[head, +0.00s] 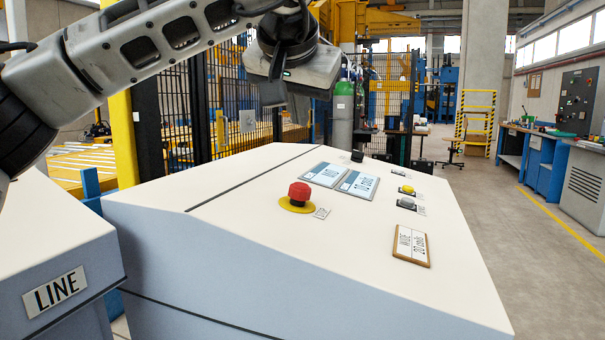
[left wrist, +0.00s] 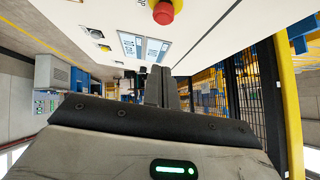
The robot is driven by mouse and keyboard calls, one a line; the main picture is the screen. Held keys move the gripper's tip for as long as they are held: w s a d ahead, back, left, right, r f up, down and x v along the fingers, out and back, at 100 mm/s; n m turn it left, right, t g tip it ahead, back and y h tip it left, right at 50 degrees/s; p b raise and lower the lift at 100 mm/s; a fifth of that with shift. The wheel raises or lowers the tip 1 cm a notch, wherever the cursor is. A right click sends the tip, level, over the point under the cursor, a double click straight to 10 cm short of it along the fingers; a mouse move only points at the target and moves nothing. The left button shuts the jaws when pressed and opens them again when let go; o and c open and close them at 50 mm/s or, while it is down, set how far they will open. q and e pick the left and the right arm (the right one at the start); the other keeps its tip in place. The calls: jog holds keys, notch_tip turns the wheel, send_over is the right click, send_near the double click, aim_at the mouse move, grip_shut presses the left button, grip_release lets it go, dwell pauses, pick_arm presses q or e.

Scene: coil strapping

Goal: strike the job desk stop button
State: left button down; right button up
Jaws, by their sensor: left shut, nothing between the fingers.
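A red mushroom stop button (head: 299,192) on a yellow round base stands up from the sloped white top of the middle desk (head: 250,240). A small label (head: 322,213) lies beside it, too small to read. In the left wrist view the red button (left wrist: 164,12) shows at the top edge, partly cut off. My left gripper (head: 299,108) hangs above the far part of this desk, beyond the button and apart from it. In the left wrist view its fingers (left wrist: 161,86) are together and hold nothing. My right gripper is in neither view.
Two display panels (head: 341,179), a yellow button (head: 407,190), a grey button (head: 407,203) and a brown-framed plate (head: 411,245) share the desk top. A second desk marked LINE (head: 56,291) stands at the left. Black mesh fencing (head: 178,115) is behind. Floor at the right is open.

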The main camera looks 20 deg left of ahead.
pick_arm(q)
jog(key=shift+f, duration=0.15)
send_over(301, 190)
jog(key=f, duration=0.7)
jog(key=shift+d+f+b, duration=0.2)
jog(key=shift+d+b, duration=0.15)
jog(key=shift+a+f+b, duration=0.15)
jog(key=shift+f+b, duration=0.05)
jog(key=shift+f, duration=0.4)
jog(key=shift+a+f+b, duration=0.15)
jog(key=shift+f, duration=0.4)
jog(key=shift+a+f, duration=0.1)
jog(key=shift+f, duration=0.4)
